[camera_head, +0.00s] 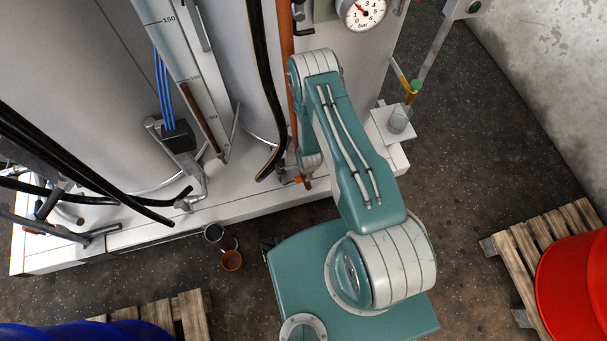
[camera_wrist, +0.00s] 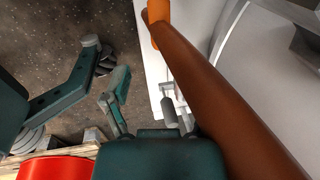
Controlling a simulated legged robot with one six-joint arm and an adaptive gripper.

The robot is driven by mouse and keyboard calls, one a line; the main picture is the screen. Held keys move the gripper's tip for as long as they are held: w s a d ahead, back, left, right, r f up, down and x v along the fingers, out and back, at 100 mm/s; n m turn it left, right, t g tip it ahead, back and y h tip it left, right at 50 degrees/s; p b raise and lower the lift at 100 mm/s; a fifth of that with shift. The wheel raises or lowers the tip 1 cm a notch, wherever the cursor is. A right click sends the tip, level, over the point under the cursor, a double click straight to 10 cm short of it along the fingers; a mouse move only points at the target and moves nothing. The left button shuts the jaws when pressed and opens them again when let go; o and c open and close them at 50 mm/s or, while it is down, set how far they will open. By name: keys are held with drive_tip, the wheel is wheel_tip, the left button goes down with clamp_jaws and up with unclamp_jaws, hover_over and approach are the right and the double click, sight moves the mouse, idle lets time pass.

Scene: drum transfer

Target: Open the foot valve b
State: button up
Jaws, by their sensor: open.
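A brown-orange pipe (camera_head: 287,60) runs down the front of the white unit to a small orange fitting (camera_head: 299,180) near its foot; which part is foot valve b I cannot tell for sure. In the wrist view the brown pipe (camera_wrist: 225,95) crosses close on the right, ending in an orange sleeve (camera_wrist: 157,28). My gripper (camera_wrist: 145,100) is open, with nothing seen between its fingers, beside the pipe and apart from it as far as I can tell. In the head view my arm hides most of the gripper.
A black hose (camera_head: 265,80) hangs left of the pipe. A white plinth (camera_head: 130,235) edges the floor. A red drum (camera_head: 575,285) on a pallet (camera_head: 515,255) is at right, a blue drum (camera_head: 90,332) at lower left.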

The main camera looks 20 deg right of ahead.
sight(304, 178)
drive_tip(key=f, duration=0.3)
drive_tip(key=w+f, duration=0.1)
drive_tip(key=f, duration=0.3)
drive_tip(key=w+f, duration=0.1)
drive_tip(key=f, duration=0.2)
drive_tip(key=shift+f, duration=0.15)
drive_tip(key=shift+a, duration=0.1)
clamp_jaws()
